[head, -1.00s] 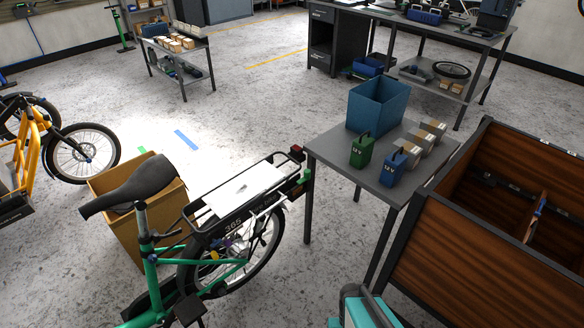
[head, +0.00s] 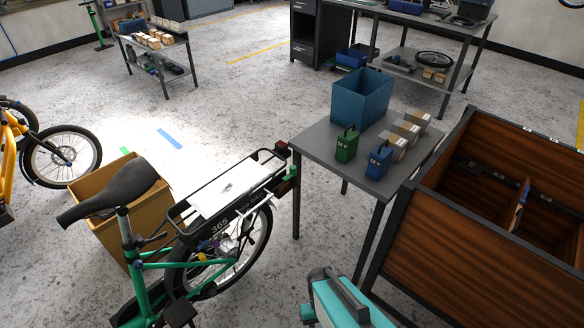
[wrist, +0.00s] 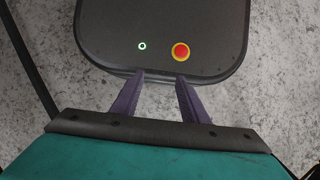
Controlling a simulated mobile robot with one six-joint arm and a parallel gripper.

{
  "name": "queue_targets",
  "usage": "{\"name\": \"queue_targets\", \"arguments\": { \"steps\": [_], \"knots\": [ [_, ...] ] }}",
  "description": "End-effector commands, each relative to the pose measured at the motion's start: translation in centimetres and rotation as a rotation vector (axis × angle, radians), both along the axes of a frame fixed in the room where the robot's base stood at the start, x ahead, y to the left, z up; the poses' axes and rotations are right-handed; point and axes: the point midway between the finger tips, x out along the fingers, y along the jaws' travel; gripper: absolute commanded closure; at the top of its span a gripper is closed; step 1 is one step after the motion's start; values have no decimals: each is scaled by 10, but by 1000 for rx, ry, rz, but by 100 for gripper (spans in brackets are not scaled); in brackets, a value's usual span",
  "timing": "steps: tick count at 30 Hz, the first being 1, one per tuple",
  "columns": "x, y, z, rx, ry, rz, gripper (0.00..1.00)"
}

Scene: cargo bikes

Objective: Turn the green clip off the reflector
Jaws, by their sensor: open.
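A green cargo bike (head: 150,262) stands at the lower left of the head view. At the rear end of its rack (head: 215,195) is a small red reflector (head: 281,146). A small green piece (head: 291,173), which looks like the clip, sits just below it; how it is fixed is too small to tell. My gripper (wrist: 160,76) shows in the wrist view as two dark purple fingers, apart and empty. They are over my own dark base with its red button, away from the bike. The bike and clip are not in the wrist view.
A grey table (head: 325,140) stands right behind the bike's rear end, with a blue bin (head: 362,98), a green case (head: 347,145), a blue case (head: 378,160) and small boxes. A wooden cargo box (head: 450,235) fills the right. A cardboard box (head: 115,235) stands beside the bike.

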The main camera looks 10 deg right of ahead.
Motion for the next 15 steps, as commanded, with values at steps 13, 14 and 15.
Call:
{"name": "queue_targets", "arguments": {
  "steps": [13,14,15],
  "knots": [
    [79,-5,14,-46,-59,-93,60],
    [89,-5,17,-51,-67,-107,60],
    [103,-5,20,-60,-77,-126,60]
  ]
}}
